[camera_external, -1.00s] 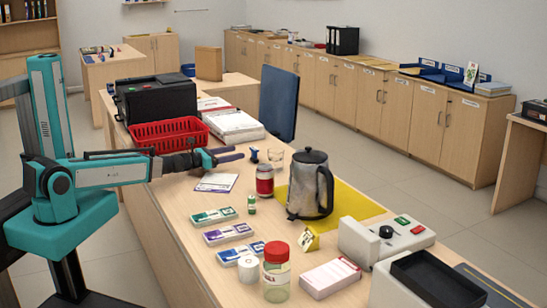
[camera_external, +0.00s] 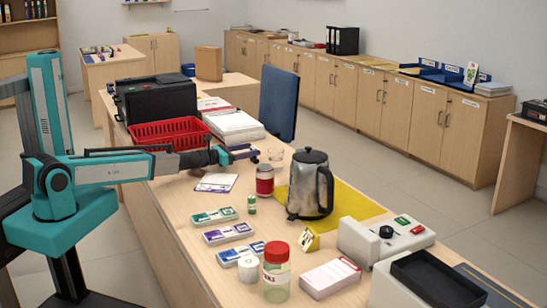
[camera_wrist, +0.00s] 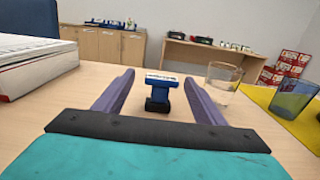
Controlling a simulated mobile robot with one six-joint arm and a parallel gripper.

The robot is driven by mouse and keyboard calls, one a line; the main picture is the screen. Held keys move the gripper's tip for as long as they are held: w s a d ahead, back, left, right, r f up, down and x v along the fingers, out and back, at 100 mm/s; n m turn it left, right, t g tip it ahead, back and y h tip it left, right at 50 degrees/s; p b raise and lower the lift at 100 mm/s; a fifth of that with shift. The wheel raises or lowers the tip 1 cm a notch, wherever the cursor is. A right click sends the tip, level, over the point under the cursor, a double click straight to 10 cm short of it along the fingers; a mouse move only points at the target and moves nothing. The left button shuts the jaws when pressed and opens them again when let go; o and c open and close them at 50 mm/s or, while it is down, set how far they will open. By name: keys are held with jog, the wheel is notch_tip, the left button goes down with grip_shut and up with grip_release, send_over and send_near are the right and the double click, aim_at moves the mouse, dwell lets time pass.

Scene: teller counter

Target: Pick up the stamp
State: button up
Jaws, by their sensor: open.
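The stamp (camera_wrist: 161,92) stands on the counter in the wrist view, with a blue body, a white label on top and a black lower part. My gripper (camera_wrist: 158,78) is open, with one purple finger on each side of the stamp. A gap shows between the stamp and each finger. In the external view my gripper (camera_external: 243,152) is low over the counter, and the stamp is mostly hidden by the fingers there.
A clear glass (camera_wrist: 222,82) stands just right of the right finger. A paper stack (camera_wrist: 35,62) lies to the left. In the external view a red basket (camera_external: 168,132), a red-lidded jar (camera_external: 277,272) and a metal kettle (camera_external: 310,185) stand on the counter.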

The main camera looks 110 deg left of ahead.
jog(key=shift+w+a, duration=0.45)
jog(key=shift+a, duration=0.05)
jog(key=shift+p+x, duration=0.65)
jog(key=shift+x, duration=1.95)
jog(key=shift+d+r, duration=0.1)
jog(key=shift+d, duration=0.05)
jog(key=c, duration=1.2)
jog(key=shift+o, duration=0.2)
jog(key=shift+r, duration=0.15)
